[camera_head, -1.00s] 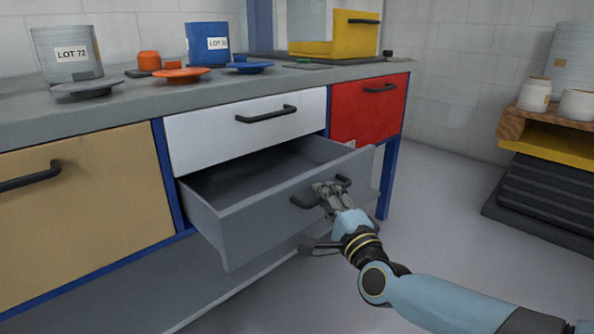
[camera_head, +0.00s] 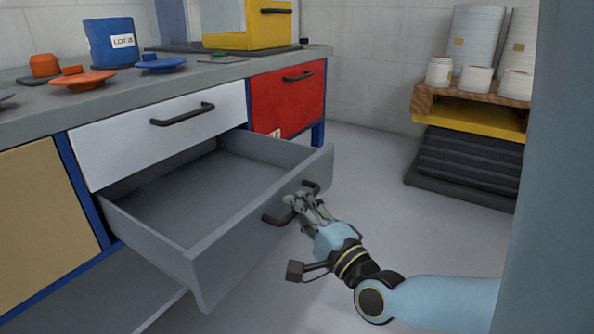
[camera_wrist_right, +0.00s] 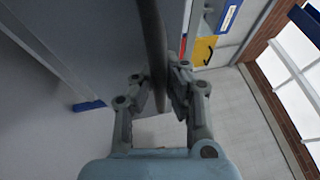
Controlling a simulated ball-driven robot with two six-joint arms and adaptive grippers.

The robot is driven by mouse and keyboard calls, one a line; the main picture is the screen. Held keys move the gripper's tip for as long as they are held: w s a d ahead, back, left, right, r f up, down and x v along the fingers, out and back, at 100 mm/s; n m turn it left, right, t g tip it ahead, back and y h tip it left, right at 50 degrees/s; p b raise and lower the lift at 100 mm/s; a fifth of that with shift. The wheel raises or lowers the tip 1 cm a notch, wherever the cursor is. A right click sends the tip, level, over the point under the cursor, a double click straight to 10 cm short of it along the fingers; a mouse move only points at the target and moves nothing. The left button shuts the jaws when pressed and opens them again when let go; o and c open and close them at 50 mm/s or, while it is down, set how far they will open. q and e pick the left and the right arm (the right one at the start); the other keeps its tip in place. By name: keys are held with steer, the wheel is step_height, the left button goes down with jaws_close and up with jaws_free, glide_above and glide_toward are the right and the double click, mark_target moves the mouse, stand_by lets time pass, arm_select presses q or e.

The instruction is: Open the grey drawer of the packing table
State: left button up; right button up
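The grey drawer (camera_head: 240,246) of the packing table (camera_head: 25,104) stands well out below the white drawer, and its inside looks empty. Its dark bar handle (camera_head: 275,219) is on the front face. My right gripper (camera_head: 297,204) is at the middle of this handle, with its fingers around the bar and hiding part of it. In the right wrist view the handle (camera_wrist_right: 152,45) runs between the two fingers, which are closed in on it from both sides. My left gripper is not in view.
The white drawer (camera_head: 165,135), red front (camera_head: 285,100) and tan front (camera_head: 45,215) are shut. On the tabletop are a blue container (camera_head: 109,42), an orange lid (camera_head: 82,79) and a yellow box (camera_head: 262,28). The floor between is clear.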

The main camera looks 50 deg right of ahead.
steer(key=o, duration=0.6)
steer(key=shift+f, duration=0.1)
steer(key=v, duration=1.2)
